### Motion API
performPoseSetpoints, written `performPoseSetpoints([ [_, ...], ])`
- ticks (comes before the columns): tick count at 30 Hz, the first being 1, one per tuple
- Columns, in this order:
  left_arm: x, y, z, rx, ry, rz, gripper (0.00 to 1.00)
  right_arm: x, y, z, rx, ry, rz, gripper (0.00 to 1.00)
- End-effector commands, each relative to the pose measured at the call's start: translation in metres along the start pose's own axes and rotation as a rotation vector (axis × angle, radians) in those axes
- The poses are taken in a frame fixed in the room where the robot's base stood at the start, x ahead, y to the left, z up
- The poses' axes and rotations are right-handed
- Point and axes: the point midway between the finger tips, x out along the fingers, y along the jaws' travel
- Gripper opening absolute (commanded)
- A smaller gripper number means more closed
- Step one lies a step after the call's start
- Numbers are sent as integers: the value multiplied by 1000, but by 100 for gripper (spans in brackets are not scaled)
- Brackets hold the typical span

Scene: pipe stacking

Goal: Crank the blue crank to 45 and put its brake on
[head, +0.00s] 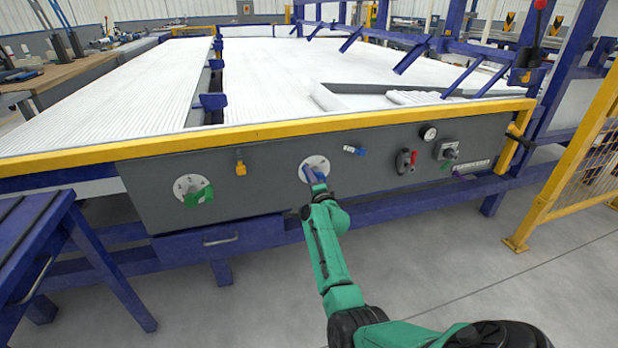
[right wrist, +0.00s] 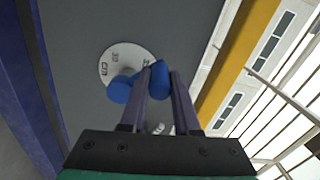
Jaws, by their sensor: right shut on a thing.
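The blue crank (right wrist: 121,90) sits on a white round dial (right wrist: 116,57) on the grey panel. In the head view the dial (head: 305,164) shows mid-panel, with the crank mostly hidden by my right gripper (head: 316,180). In the right wrist view my right gripper (right wrist: 160,73) is shut on the crank's blue handle (right wrist: 160,82), which lies between its fingers. The dial's figures are too small and tilted to read surely. A small blue lever with a white end (head: 355,150), likely the brake, is right of the dial and apart from my gripper. My left gripper is out of view.
On the panel (head: 260,198) are a green crank (head: 199,196) on its own dial, a yellow lever (head: 240,168), a red-handled valve (head: 407,160), a gauge (head: 428,133) and a switch box (head: 447,150). A yellow rail (head: 270,132) runs above. The floor in front is clear.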

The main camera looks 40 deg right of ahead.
Motion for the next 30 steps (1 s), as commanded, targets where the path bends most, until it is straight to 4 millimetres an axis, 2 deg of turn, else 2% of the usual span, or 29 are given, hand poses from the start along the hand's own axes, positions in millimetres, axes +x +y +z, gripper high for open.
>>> performPoseSetpoints([
  [4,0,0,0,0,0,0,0,0,-2,-2,2,4,-5,0],
  [5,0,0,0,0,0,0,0,0,-3,-2,2,4,-5,37],
  [6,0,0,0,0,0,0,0,0,-3,-2,1,4,-5,53],
  [7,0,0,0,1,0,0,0,0,-2,-2,1,4,-5,60],
  [18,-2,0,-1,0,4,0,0,-3,-1,0,0,1,0,60],
  [20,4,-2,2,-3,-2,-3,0,-9,-2,0,-1,1,-1,60],
  [23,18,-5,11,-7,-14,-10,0,-24,-3,0,0,0,1,60],
  [26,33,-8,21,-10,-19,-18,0,-48,-3,-1,-1,1,1,60],
  [30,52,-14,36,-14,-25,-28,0,-90,-3,-1,-1,2,2,60],
])
